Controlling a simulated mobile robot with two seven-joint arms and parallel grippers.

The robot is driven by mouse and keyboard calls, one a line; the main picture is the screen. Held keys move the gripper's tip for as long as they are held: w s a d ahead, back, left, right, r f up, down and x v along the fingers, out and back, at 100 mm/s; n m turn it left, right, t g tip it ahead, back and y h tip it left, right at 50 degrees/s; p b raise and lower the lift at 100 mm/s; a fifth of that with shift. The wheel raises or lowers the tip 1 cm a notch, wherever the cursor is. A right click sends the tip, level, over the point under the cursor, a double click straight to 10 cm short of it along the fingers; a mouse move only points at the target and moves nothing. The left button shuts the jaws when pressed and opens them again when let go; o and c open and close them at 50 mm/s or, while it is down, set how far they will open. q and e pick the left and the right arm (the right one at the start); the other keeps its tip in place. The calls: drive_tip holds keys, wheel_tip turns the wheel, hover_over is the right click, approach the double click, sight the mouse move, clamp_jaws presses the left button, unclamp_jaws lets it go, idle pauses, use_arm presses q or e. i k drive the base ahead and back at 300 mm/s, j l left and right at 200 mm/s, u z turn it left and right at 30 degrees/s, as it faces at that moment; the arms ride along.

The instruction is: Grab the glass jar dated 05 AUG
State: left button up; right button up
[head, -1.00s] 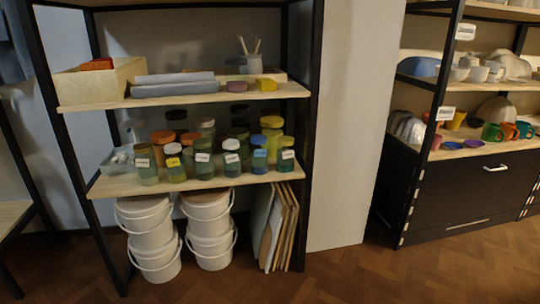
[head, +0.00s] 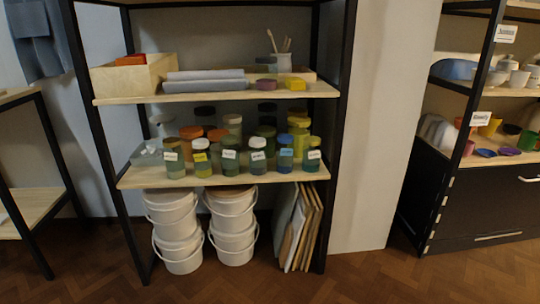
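Several glass jars with coloured lids stand on the middle shelf (head: 225,180) of a black-framed rack. More jars stand behind, partly hidden. The label writing is too small to read, so I cannot tell which jar is dated 05 AUG. Neither of my grippers is in view.
The upper shelf holds a wooden box (head: 133,77), folded grey cloths (head: 205,83) and a brush pot (head: 280,63). White buckets (head: 232,225) and leaning boards (head: 300,230) fill the space below. A pottery rack (head: 470,205) stands right. The wooden floor (head: 350,280) in front is clear.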

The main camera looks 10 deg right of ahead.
sight(230, 155)
drive_tip(key=i+l, duration=0.3)
drive_tip(key=i, duration=0.15)
drive_tip(key=i+l+u, duration=0.15)
drive_tip(key=u, duration=0.25)
drive_tip(key=i+l+u, duration=0.4)
drive_tip(key=k+j, duration=0.1)
